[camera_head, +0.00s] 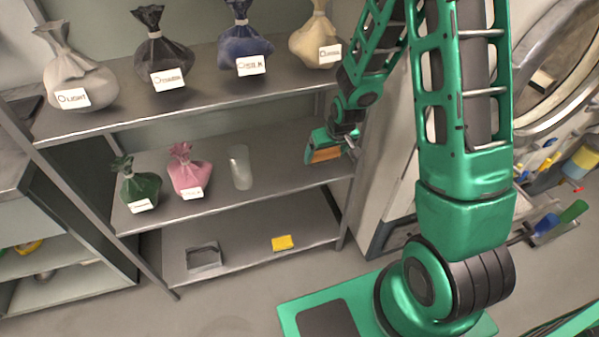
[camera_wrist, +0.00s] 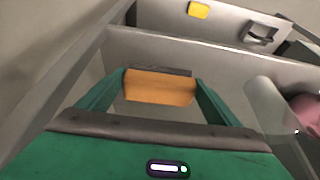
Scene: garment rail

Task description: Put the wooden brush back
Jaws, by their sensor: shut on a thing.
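The wooden brush (camera_head: 326,154) is an orange-brown block with a dark strip along one side. My gripper (camera_head: 322,148) is shut on it, near the right end of the rack's middle shelf (camera_head: 290,176). In the wrist view the brush (camera_wrist: 160,88) sits between the two green fingers of my gripper (camera_wrist: 160,80), its dark strip on the far side. The brush appears held clear of the shelf; its exact height above it cannot be told. The fingers partly hide its ends.
A clear glass cylinder (camera_head: 240,167), a pink bag (camera_head: 187,172) and a green bag (camera_head: 138,186) stand left on the middle shelf. Several labelled bags line the top shelf (camera_head: 190,91). The bottom shelf holds a grey tray (camera_head: 204,257) and a yellow sponge-like block (camera_head: 282,243).

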